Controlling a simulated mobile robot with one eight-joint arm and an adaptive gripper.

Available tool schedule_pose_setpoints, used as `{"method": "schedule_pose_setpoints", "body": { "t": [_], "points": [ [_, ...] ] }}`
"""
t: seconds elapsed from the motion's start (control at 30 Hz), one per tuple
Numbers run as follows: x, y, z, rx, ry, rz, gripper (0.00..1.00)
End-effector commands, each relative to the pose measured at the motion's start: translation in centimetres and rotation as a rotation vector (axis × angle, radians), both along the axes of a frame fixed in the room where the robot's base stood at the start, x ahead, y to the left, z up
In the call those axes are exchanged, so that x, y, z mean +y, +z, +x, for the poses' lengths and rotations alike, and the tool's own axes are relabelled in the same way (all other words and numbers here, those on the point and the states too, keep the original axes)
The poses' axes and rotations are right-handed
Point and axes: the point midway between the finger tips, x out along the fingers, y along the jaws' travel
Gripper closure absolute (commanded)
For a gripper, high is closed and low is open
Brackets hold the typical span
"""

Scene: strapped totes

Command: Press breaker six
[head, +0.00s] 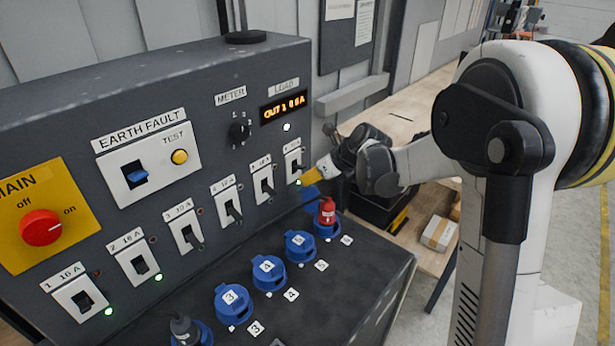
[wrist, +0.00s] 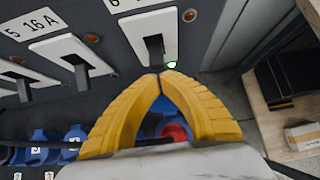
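Breaker six (head: 294,162) is the rightmost breaker on the grey panel, a white plate with a dark lever. In the wrist view breaker six (wrist: 153,36) is at top centre, its lever pointing down towards me. A green lamp glows at its lower right corner. My gripper (head: 308,179) is just below and right of it in the head view. In the wrist view the yellow fingertips of my gripper (wrist: 160,76) meet just under the lever. They look shut with nothing between them. I cannot tell whether they touch the lever.
Breaker five (head: 263,180) and several more breakers run to the left. Below are blue sockets; a red plug (head: 327,211) sits in the one nearest my gripper. The main switch (head: 41,228) is at far left. A workbench with a box (head: 438,233) stands to the right.

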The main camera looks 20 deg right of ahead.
Motion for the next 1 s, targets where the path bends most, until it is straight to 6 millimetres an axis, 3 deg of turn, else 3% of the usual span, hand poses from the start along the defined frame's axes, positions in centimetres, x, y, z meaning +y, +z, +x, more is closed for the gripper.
{"method": "schedule_pose_setpoints", "body": {
  "t": [0.3,0.77,1.0],
  "points": [
    [0.0,1.5,0.0,-0.001,0.000,0.001,1.00],
    [-0.1,2.0,0.0,-0.004,-0.001,0.002,1.00],
    [-1.1,4.8,-0.5,-0.004,0.001,0.003,1.00]
  ]
}}
